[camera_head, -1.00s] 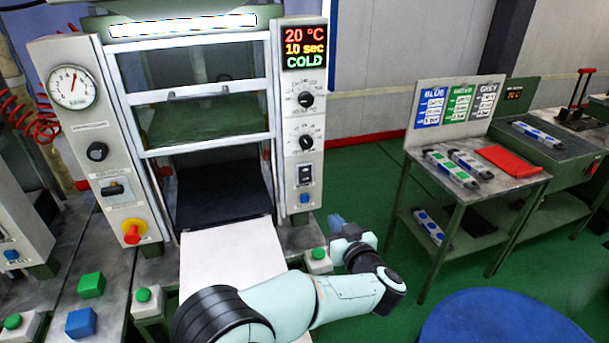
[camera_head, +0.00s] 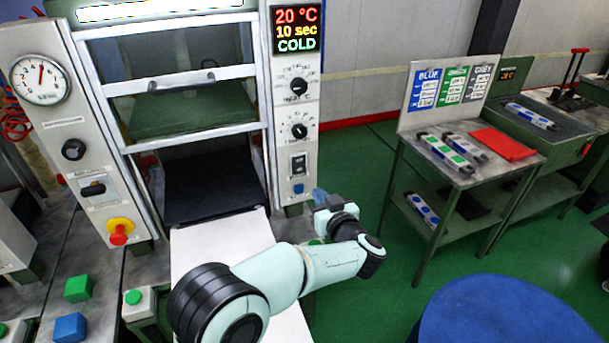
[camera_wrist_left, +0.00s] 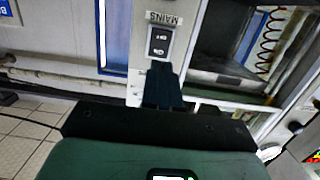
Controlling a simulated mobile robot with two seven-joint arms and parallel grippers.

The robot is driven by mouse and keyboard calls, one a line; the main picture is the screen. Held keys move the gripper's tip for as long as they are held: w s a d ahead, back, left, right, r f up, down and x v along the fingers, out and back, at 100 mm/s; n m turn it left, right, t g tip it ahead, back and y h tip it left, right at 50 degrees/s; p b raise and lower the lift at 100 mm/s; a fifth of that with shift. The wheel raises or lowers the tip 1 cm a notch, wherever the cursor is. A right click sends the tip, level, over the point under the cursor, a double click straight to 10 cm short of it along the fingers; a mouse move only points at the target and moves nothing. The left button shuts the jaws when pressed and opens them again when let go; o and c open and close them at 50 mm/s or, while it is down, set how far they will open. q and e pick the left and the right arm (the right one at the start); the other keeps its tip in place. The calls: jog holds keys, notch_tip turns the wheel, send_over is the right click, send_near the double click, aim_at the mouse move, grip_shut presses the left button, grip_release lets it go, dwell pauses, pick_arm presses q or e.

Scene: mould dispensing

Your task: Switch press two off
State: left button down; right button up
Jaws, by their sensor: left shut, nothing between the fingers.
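The press (camera_head: 112,143) stands at left with its display (camera_head: 296,30) lit, reading 20 °C, 10 sec, COLD. On its right panel, below two knobs, is a black rocker switch (camera_head: 298,164). My left gripper (camera_head: 319,196) is shut and empty, just below and right of the switch. In the wrist view the shut fingertips (camera_wrist_left: 162,72) point at the switch's lower edge; I cannot tell whether they touch. My right gripper is out of view.
A pale board (camera_head: 217,246) lies in front of the press opening. A side table (camera_head: 515,174) with moulds and a red cloth stands at right. A blue round top (camera_head: 505,312) is at the front right; green floor lies between.

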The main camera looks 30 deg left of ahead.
aim_at(299, 169)
pick_arm(q)
jog(key=x, duration=1.1)
jog(key=shift+w+a+f+p, duration=0.1)
jog(key=shift+w+p, duration=0.05)
jog(key=shift+p, duration=0.2)
jog(key=shift+w+a+f+b, duration=0.1)
jog(key=shift+a+f+b, duration=0.15)
jog(key=shift+b, duration=0.2)
jog(key=shift+a+f+t+y+b, duration=0.1)
jog(key=shift+f+t+y+b, duration=0.1)
jog(key=shift+t+y+b, duration=0.7)
jog(key=shift+a+r, duration=0.1)
jog(key=shift+r, duration=0.25)
jog(key=shift+g, duration=0.3)
